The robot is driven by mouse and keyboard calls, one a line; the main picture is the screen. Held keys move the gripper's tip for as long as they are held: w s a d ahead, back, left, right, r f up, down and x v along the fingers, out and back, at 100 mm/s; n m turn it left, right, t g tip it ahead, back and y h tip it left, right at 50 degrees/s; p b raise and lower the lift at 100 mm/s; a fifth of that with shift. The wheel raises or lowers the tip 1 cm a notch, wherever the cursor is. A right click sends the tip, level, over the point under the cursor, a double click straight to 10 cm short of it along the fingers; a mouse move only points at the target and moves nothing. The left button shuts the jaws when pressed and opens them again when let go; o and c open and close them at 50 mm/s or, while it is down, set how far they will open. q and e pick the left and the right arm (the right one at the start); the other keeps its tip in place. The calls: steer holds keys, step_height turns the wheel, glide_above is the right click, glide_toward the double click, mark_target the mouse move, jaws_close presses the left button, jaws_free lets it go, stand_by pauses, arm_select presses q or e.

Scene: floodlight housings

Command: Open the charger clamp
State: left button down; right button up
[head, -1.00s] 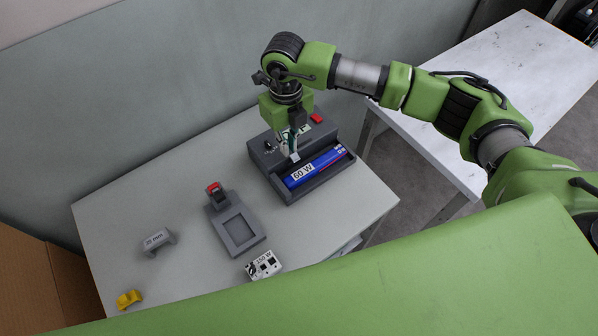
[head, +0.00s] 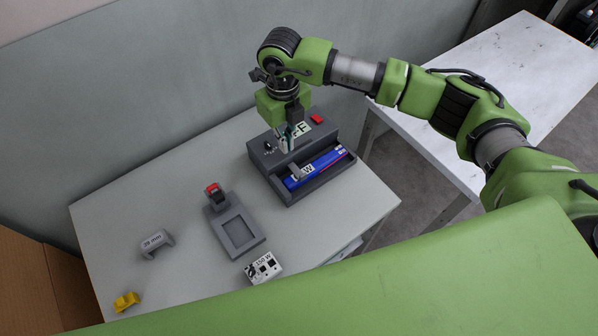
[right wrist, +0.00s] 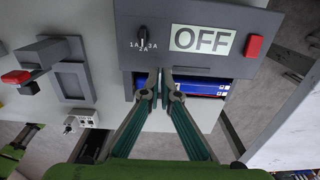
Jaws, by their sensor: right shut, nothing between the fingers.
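The dark grey charger (head: 262,152) stands at the back right of the grey table, with a blue battery pack (head: 325,165) in its front trough. A small grey piece (head: 296,171), apparently the clamp, lies across the pack's left part and covers some of its white label. My right gripper (head: 290,148) is over the charger's top, in front of its display. In the right wrist view the gripper (right wrist: 165,92) is shut and empty, its tips at the panel's front edge. It hides part of the blue pack (right wrist: 207,88).
The charger has an OFF display (right wrist: 202,39), a current knob (right wrist: 143,34) and a red button (head: 316,119). Left of it are a grey fixture (head: 220,228) with a red-tipped lever, a white block (head: 262,267), a grey block (head: 156,243) and a yellow piece (head: 126,301).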

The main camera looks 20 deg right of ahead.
steer(key=o, duration=0.3)
steer(key=shift+o, duration=0.2)
steer(key=shift+r+p, duration=1)
steer(key=shift+r, duration=1)
jaws_close()
step_height(320, 180, up, 7)
steer(key=p, duration=0.3)
